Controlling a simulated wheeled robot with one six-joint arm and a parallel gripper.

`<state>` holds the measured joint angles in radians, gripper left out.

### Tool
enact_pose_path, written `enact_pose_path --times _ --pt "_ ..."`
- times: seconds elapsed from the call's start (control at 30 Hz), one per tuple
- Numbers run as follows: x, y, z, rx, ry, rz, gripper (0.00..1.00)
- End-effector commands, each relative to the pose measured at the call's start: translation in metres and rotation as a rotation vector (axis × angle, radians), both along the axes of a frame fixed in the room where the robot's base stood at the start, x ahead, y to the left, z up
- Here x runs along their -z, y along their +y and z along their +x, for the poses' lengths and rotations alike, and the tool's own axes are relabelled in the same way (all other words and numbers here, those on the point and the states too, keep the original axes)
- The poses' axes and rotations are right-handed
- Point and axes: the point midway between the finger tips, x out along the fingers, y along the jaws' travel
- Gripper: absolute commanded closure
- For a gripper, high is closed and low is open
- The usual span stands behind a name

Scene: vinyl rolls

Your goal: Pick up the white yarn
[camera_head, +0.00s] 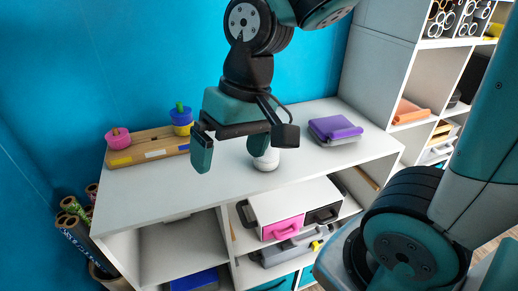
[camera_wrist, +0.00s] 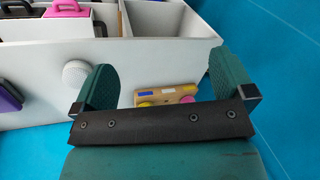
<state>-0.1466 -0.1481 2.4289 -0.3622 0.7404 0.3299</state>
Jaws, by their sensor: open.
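The white yarn (camera_head: 267,162) stands on the white shelf top, partly hidden by the right-hand finger of my gripper in the head view. In the wrist view it is a round ribbed white shape (camera_wrist: 76,73) beside the left finger, outside the gap. My gripper (camera_head: 230,150) is open and appears above the shelf top. In the wrist view its two green fingers (camera_wrist: 162,72) are wide apart with nothing held between them.
A purple case (camera_head: 335,128) lies to the right. Pink and black cases fill shelves below. The front left top is clear.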

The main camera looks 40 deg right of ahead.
Motion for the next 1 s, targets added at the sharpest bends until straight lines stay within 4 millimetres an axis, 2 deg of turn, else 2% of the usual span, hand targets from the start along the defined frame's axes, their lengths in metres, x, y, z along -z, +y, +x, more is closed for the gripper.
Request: enact_pose_path --times 0.03,0.1,0.2,0.3,0.4,0.57,1.0 --pt "-0.001 -0.020 0.030 0.211 0.051 -0.029 0.00" --pt "0.005 -0.051 0.065 0.521 0.112 -0.068 0.00" --pt "0.016 -0.098 0.105 0.933 0.180 -0.114 0.00" --pt "0.028 -0.140 0.129 1.264 0.224 -0.148 0.00" --pt "0.037 -0.169 0.141 1.481 0.248 -0.168 0.00" --pt "0.055 -0.185 0.146 1.605 0.261 -0.181 0.00" --pt "0.147 -0.185 0.145 1.602 0.261 -0.180 0.00"
